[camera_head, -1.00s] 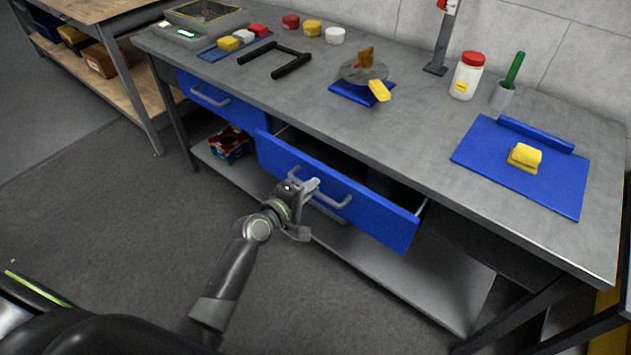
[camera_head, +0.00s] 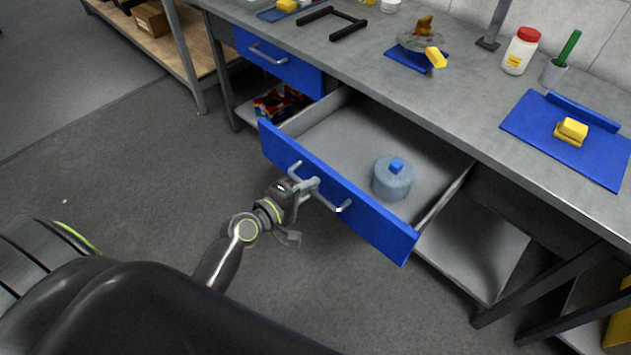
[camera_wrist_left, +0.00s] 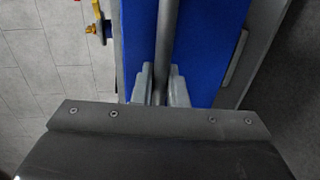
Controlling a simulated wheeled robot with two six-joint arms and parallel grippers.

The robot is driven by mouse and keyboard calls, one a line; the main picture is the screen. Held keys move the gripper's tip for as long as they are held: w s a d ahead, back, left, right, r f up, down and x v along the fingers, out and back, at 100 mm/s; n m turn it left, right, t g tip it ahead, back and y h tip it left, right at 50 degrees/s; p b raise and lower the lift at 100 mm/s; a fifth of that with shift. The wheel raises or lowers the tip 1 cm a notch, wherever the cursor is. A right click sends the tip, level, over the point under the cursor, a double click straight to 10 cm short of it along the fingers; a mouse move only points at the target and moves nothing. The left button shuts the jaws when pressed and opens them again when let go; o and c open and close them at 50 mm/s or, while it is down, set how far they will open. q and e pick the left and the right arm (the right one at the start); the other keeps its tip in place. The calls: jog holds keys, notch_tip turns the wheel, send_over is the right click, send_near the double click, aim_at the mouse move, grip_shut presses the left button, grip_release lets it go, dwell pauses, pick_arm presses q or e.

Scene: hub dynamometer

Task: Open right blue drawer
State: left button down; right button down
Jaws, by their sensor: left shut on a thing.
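The right blue drawer (camera_head: 375,218) stands well out from the grey workbench, its inside open to view. A grey-blue round canister (camera_head: 392,180) with a small blue knob sits in it, toward the right side. The drawer's grey bar handle (camera_head: 340,206) runs along the blue front. My left gripper (camera_head: 310,186) is shut on the handle, left of its middle. In the left wrist view the handle bar (camera_wrist_left: 167,40) runs between the two fingers (camera_wrist_left: 161,88), with the blue front behind. My right gripper does not show.
The left blue drawer (camera_head: 275,60) is shut. The bench top (camera_head: 460,90) carries a red-lidded jar (camera_head: 520,51), a blue mat (camera_head: 530,120) with a yellow block (camera_head: 572,130), and a black frame (camera_head: 332,22). A lower shelf (camera_head: 470,260) is under the drawer. The floor in front is clear.

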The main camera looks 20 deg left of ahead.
pick_arm(q)
jog(key=shift+s+a, duration=0.1)
jog(key=shift+s, duration=0.05)
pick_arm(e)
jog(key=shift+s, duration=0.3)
pick_arm(q)
jog(key=c, duration=1.5)
grip_release()
jog(key=shift+c, duration=0.2)
